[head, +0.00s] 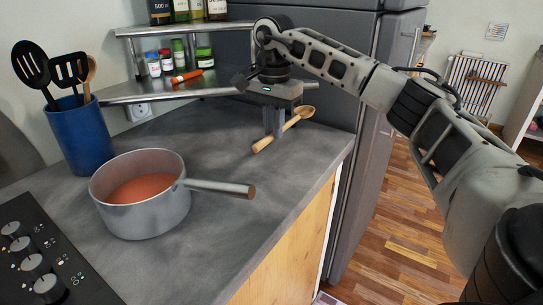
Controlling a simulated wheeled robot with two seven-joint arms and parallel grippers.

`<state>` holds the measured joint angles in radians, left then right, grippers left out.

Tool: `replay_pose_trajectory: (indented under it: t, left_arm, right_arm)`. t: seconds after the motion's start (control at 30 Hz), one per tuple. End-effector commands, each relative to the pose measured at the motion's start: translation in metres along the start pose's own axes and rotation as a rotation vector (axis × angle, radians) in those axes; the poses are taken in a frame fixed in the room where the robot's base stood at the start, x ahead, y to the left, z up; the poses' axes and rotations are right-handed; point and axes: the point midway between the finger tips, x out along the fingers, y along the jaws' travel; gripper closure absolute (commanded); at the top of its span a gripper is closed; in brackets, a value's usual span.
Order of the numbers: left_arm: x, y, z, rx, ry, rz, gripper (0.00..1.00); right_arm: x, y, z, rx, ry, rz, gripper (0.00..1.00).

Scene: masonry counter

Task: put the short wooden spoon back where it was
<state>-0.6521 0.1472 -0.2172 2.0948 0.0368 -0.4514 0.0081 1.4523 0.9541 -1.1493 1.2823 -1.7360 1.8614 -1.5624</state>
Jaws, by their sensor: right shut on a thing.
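A short wooden spoon (285,130) is held in my right gripper (274,132) over the right part of the grey counter, near its far right corner. Its bowl points up and right, its handle down and left. The gripper points down with its fingers shut on the spoon. I cannot tell whether the spoon touches the counter. A blue utensil holder (80,136) at the left holds two black utensils and another wooden one (90,73). My left gripper is not in view.
A pot (143,224) of orange-red food stands front left, its handle pointing right. A hob with knobs (36,266) is at the lower left. A two-tier shelf (170,92) with jars, bottles and an orange item stands behind. A dark fridge (335,70) adjoins the counter. The counter's middle is clear.

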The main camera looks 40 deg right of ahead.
Motion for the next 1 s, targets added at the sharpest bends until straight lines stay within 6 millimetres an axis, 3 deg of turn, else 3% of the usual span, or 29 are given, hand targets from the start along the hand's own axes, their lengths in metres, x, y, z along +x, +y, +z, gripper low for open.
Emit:
replay_pose_trajectory:
  t: [0.27, 0.5, 1.0]
  left_arm:
    - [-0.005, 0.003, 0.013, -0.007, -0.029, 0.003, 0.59]
    - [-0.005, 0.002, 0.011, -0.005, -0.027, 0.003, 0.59]
    - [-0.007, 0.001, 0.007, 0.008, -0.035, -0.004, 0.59]
  right_arm:
    - [0.003, 0.0, 0.0, -0.001, -0.001, 0.0, 1.0]
    - [0.04, 0.001, 0.0, 0.0, -0.002, 0.003, 1.0]
    - [0.096, 0.0, 0.0, 0.0, -0.001, 0.0, 1.0]
